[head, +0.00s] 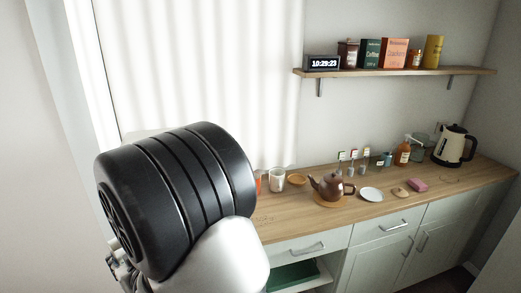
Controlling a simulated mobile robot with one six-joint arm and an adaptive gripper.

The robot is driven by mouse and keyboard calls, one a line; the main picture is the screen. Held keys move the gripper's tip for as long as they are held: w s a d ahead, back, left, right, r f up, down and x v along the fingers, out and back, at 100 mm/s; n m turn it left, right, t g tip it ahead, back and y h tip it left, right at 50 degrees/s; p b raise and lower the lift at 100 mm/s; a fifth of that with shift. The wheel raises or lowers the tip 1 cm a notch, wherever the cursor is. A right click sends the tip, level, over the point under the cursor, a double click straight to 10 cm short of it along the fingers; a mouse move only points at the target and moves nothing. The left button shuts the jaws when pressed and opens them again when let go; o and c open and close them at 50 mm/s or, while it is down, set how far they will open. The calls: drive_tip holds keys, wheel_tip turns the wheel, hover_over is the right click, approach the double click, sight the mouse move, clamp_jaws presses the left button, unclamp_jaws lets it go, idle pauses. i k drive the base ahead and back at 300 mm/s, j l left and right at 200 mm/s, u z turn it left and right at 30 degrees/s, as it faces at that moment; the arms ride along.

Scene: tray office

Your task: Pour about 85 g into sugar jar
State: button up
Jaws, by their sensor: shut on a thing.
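My arm's large black joint and white link fill the left and lower left of the head view. My gripper and anything in it are hidden or outside the view. I cannot tell which container is the sugar jar, as no such label is readable. A pale cup-shaped container (277,180) stands on the counter just right of my arm. An orange-red thing (258,183) beside it is mostly hidden by my arm. On the wall shelf, a brown jar with a dark lid (347,54) stands beside the clock.
The shelf (390,72) carries a clock (322,63) and several packages. An open compartment (292,278) is below.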

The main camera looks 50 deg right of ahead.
sight(376, 161)
drive_tip(key=l+z, duration=0.35)
drive_tip(key=l, duration=0.65)
drive_tip(key=l+z, duration=0.3)
drive_tip(key=l, duration=0.75)
drive_tip(key=i+l+z, duration=0.1)
drive_tip(key=l, duration=0.25)
drive_tip(key=i+l+z, duration=0.15)
drive_tip(key=l, duration=0.15)
drive_tip(key=i+l+z, duration=0.1)
drive_tip(key=l, duration=0.25)
drive_tip(key=i+l+z, duration=0.1)
drive_tip(key=l, duration=0.2)
drive_tip(key=i+l, duration=0.45)
